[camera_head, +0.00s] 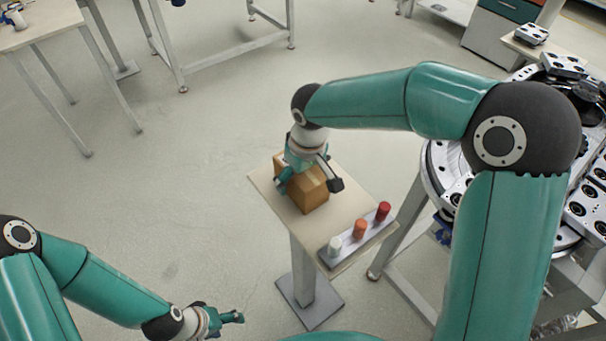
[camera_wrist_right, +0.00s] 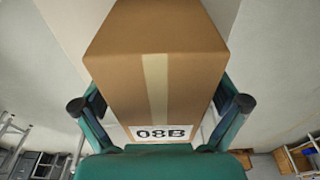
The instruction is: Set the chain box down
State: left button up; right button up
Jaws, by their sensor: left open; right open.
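The chain box, a brown carton with a pale tape strip, stands on a small pedestal table (camera_head: 343,208) in the head view. In the right wrist view the box (camera_wrist_right: 125,75) fills the middle, with a white label reading 08B. My right gripper (camera_head: 308,183) is over the box from above, its fingers on either side of it. It is open, and the right wrist view shows the fingers (camera_wrist_right: 160,105) spread along the box's sides; I cannot tell whether they touch it. My left gripper (camera_head: 236,318) is open and empty, low at the bottom, away from the table.
A strip (camera_head: 341,251) on the table's front edge holds a white, an orange (camera_head: 360,228) and a red cylinder (camera_head: 383,211). A round machine (camera_head: 432,185) with metal blocks stands at the right. Workbenches (camera_head: 35,25) stand at the back left. The floor at left is clear.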

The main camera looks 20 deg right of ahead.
jog(key=shift+r, duration=0.1)
jog(key=r, duration=0.3)
jog(key=s+r, duration=0.1)
jog(key=r, duration=0.7)
jog(key=shift+s+d+r, duration=0.15)
jog(key=shift+s+d, duration=0.15)
jog(key=shift+r, duration=0.25)
